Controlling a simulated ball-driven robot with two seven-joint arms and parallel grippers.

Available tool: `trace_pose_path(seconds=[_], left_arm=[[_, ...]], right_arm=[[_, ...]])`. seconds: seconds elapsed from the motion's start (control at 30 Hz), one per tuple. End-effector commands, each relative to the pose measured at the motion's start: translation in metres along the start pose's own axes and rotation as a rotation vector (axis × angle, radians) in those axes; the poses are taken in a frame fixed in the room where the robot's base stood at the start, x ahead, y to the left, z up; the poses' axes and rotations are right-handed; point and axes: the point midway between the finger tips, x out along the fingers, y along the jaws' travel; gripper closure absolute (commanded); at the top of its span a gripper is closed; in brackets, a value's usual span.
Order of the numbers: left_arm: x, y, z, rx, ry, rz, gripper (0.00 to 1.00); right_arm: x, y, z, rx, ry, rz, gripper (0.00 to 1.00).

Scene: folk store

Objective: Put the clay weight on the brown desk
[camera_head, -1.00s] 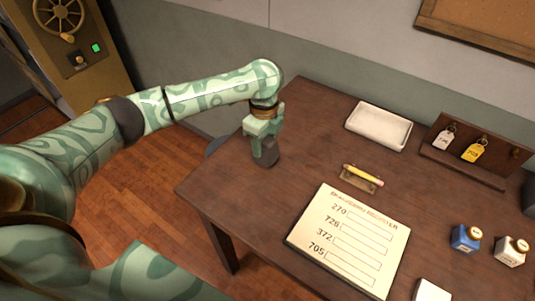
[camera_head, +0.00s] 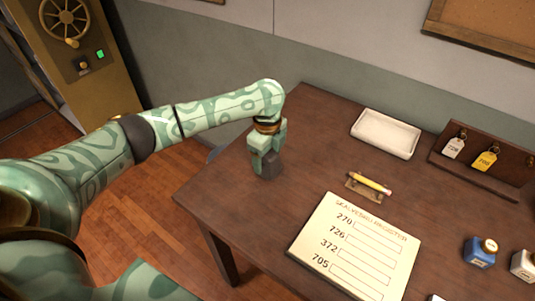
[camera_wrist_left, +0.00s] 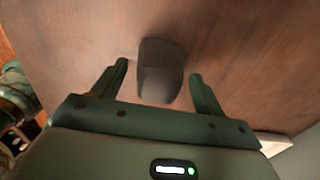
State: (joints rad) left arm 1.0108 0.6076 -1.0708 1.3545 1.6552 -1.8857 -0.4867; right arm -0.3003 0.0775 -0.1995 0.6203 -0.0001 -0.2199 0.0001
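The clay weight (camera_head: 269,167) is a small dark grey block at the left part of the brown desk (camera_head: 300,130), near its left edge. It appears to stand on the desktop. My left gripper (camera_head: 264,153) is directly over it and partly hides it in the head view. In the left wrist view the weight (camera_wrist_left: 160,72) lies between the two spread fingers (camera_wrist_left: 160,72), with a gap on each side. The left gripper is open. My right gripper is in neither view.
A white tray (camera_head: 386,133) stands at the back of the desk. A pencil (camera_head: 371,184) on a holder and a register board (camera_head: 350,245) lie in the middle. A key rack (camera_head: 484,172) and ink bottles (camera_head: 479,254) are at the right. Bare desktop surrounds the weight.

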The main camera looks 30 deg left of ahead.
Motion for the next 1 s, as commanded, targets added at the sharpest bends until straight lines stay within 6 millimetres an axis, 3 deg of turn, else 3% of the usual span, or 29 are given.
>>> trace_pose_path(seconds=[0.27,0.7,1.0], left_arm=[[-0.008,0.0,0.0,0.001,-0.001,-0.002,0.28],[-0.104,0.0,0.0,-0.001,-0.001,-0.004,0.28],[-0.123,0.0,0.0,0.0,0.001,0.0,0.28]], right_arm=[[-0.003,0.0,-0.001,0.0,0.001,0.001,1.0],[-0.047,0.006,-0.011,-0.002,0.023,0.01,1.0],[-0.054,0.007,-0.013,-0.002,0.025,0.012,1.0]])
